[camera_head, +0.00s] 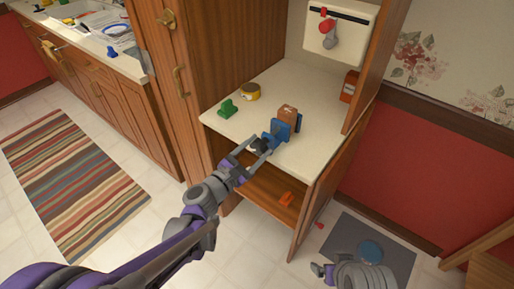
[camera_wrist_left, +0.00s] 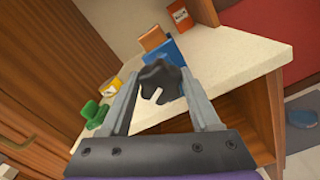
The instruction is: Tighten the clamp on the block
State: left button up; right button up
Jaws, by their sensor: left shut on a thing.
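The blue clamp (camera_head: 280,130) stands near the front edge of the cream counter, against a brown wooden block (camera_head: 288,115). In the left wrist view the clamp (camera_wrist_left: 166,52) and the block (camera_wrist_left: 153,38) show partly behind the clamp's black knob (camera_wrist_left: 160,78). My left gripper (camera_head: 258,148) reaches in from the front and is shut on the knob, one finger on each side. The knob also shows dark between the fingers in the head view (camera_head: 259,146). My right gripper (camera_head: 322,271) hangs low at the bottom right, far from the clamp; its fingers are unclear.
On the counter (camera_head: 325,144) are a green object (camera_head: 228,108), a yellow round container (camera_head: 251,92) and a red-orange box (camera_head: 349,87). An orange item (camera_head: 286,199) lies on the shelf below. A grey mat (camera_head: 345,232) lies on the floor.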

pick_arm(q)
jog(key=o, duration=1.4)
jog(key=shift+c, duration=0.2)
jog(key=v, duration=1.1)
jog(key=shift+w, duration=0.1)
